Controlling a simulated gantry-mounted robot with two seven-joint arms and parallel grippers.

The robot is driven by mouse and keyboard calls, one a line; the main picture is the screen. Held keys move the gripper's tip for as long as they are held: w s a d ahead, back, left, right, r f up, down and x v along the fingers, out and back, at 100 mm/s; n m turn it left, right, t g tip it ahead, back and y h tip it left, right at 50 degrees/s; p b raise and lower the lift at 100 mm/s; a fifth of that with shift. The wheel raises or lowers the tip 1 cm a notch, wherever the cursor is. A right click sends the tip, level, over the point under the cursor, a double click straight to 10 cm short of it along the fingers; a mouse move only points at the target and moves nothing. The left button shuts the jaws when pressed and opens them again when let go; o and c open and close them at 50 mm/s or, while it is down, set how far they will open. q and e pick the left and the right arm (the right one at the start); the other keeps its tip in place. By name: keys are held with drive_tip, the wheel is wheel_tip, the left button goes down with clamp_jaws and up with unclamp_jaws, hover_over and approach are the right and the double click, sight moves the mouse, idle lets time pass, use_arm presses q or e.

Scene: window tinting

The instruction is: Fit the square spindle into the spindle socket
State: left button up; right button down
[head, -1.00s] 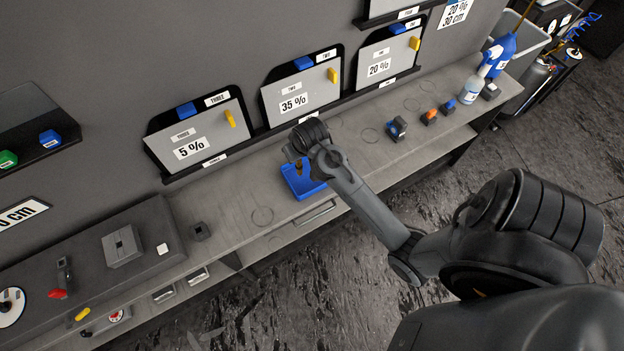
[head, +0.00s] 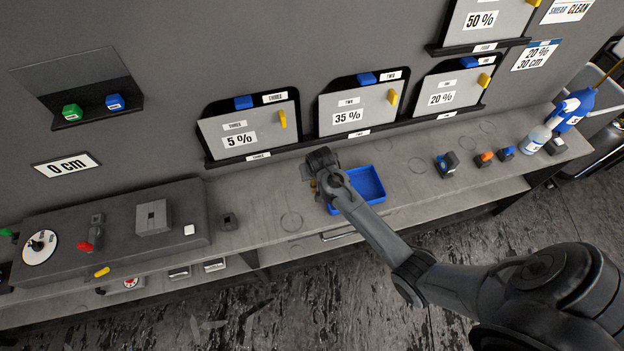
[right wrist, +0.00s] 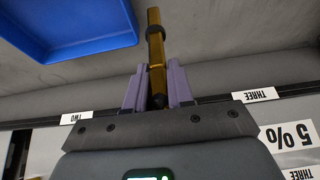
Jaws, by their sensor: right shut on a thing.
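My right gripper (right wrist: 158,92) has its two purple fingers shut on a slim brass-coloured spindle (right wrist: 155,45) with a dark collar and a dark end. In the head view the right gripper (head: 314,187) is over the bench at the left edge of the blue tray, mostly hidden by my wrist. A small dark block with an opening (head: 229,221) sits on the bench to the left; it looks like the spindle socket, but I cannot be sure. A grey slotted block (head: 152,217) stands on the raised dark box farther left. My left gripper is not in view.
The blue tray (head: 371,183) lies on the bench (head: 262,205) under the wall panels. Several small blocks and a spray bottle (head: 535,137) stand at the right. A red-handled lever (head: 92,236) and white dial (head: 40,247) are on the left box. The bench between tray and dark block is clear.

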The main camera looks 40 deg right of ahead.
sight(312, 181)
drive_tip(key=shift+w+a+f, duration=0.15)
drive_tip(key=shift+w+f, duration=0.1)
drive_tip(key=shift+f, duration=1.95)
drive_tip(key=shift+f, duration=0.1)
drive_tip(key=c, duration=1)
unclamp_jaws()
